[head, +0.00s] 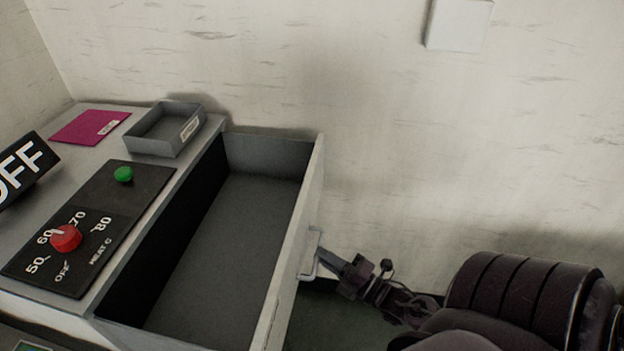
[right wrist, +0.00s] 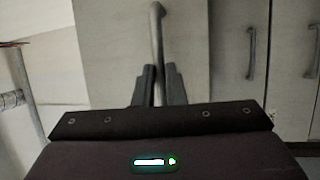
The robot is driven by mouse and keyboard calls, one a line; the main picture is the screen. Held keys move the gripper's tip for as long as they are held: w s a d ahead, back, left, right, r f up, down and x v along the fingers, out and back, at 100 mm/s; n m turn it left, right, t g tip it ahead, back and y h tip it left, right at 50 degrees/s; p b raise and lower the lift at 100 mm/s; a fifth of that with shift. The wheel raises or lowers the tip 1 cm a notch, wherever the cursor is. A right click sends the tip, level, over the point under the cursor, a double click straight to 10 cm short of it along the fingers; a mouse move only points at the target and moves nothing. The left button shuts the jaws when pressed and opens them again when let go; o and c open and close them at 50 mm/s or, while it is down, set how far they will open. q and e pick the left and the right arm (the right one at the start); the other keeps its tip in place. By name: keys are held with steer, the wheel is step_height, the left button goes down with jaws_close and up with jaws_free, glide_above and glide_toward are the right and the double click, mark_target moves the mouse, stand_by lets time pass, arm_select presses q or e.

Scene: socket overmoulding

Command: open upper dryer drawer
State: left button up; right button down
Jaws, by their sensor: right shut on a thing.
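The upper dryer drawer (head: 230,235) is pulled out from the grey dryer cabinet in the head view, and its empty inside shows. Its metal handle (head: 311,256) is on the front panel at the right. My right gripper (head: 335,262) is at that handle, coming from the right. In the right wrist view the two fingers of the right gripper (right wrist: 156,88) are shut around the handle bar (right wrist: 157,40). My left gripper is not in view.
On the cabinet top are a control panel (head: 100,215) with a red dial (head: 66,238) and a green button (head: 123,174), a small grey tray (head: 150,135) and a magenta card (head: 88,127). An OFF sign (head: 27,168) stands at the left. A wall (head: 400,130) runs behind. More handles (right wrist: 250,55) show in the wrist view.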

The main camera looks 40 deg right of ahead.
steer(key=shift+s, duration=0.1)
steer(key=c, duration=1.5)
jaws_free()
steer(key=b+v, duration=0.2)
steer(key=v, duration=0.5)
steer(key=shift+s+d, duration=0.15)
steer(key=shift+s, duration=0.25)
